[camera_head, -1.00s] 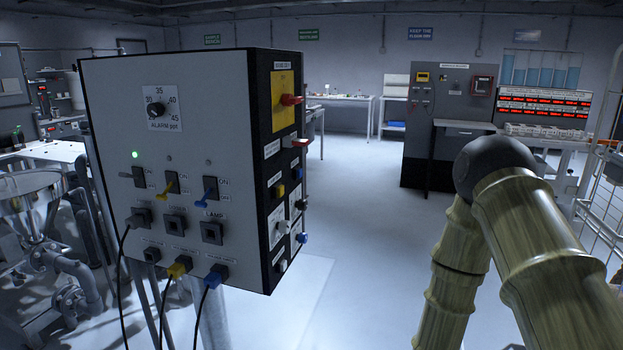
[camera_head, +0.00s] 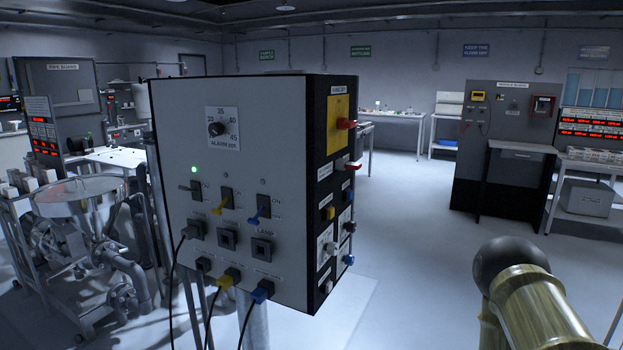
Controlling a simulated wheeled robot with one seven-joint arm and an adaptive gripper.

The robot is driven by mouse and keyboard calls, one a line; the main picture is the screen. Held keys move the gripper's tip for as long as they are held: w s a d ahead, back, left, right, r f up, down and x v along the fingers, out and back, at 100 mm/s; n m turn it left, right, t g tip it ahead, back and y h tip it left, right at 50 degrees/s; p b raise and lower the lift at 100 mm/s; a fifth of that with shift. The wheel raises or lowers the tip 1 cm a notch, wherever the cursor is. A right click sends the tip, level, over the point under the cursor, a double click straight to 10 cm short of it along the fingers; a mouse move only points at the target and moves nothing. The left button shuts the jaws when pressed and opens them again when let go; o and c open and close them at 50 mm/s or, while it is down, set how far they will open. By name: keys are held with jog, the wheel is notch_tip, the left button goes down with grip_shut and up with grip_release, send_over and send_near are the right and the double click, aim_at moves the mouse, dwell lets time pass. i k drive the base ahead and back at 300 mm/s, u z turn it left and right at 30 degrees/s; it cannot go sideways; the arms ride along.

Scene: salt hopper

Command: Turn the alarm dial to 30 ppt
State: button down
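The alarm dial (camera_head: 217,129) is a small black round knob on a white scale plate marked "ALARM ppt", high on the white front face of the control box (camera_head: 275,112). The numbers 35, 40 and 45 show around it, with a number at the left that is hard to read. The knob's pointer is too small to read. My arm, with brass-coloured links and a dark round joint, shows at the lower right, well apart from the box. My gripper is out of view.
Below the dial are a lit green lamp (camera_head: 194,170), several toggle switches, sockets and plugged cables. The box's right side carries a red-handled switch (camera_head: 346,124). A metal hopper (camera_head: 78,193) stands at left. Open floor (camera_head: 420,250) lies right of the box.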

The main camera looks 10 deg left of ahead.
aim_at(215, 130)
jog(key=z, duration=0.35)
jog(key=i, duration=3.8)
jog(key=u, duration=2.9)
